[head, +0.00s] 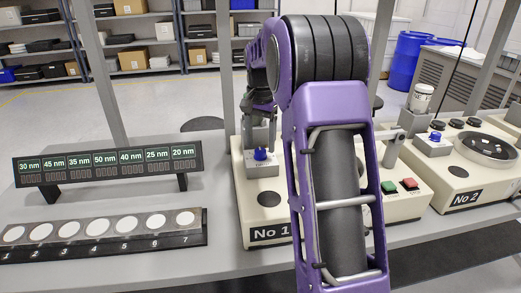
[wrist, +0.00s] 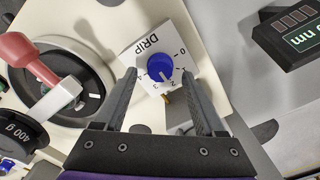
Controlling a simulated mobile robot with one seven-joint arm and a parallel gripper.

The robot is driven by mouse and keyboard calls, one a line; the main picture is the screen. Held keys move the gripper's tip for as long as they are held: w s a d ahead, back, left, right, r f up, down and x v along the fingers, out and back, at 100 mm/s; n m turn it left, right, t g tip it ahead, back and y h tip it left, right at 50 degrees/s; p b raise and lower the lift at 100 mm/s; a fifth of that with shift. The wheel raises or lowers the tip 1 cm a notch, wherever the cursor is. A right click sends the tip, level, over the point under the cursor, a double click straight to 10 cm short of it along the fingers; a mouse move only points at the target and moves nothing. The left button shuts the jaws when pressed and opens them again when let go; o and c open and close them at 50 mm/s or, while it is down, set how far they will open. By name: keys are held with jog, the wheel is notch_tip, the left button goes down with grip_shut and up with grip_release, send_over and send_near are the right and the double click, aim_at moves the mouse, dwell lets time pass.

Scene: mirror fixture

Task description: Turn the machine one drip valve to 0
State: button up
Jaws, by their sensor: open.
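The machine one drip valve is a blue round knob (head: 261,154) on a light plate on the beige machine marked No 1 (head: 242,192). In the wrist view the blue knob (wrist: 160,66) sits on a white dial plate marked DRIP, with numbers from 0 to 4 around it. The 0 is at the plate's right side. I cannot clearly tell the knob's setting. My gripper (wrist: 159,76) is open, with one finger on either side of the knob and visible gaps beside it. In the head view my gripper (head: 260,138) is just above the knob.
Machine No 2 (head: 465,175) stands to the right. A lit display (head: 110,165) and a rack of white discs (head: 100,229) are on the left. In the wrist view, a red handle (wrist: 28,52) and a 400 g weight (wrist: 15,130) are at the left.

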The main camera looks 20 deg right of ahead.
jog(key=shift+f, duration=0.95)
jog(key=shift+c, duration=0.2)
grip_shut()
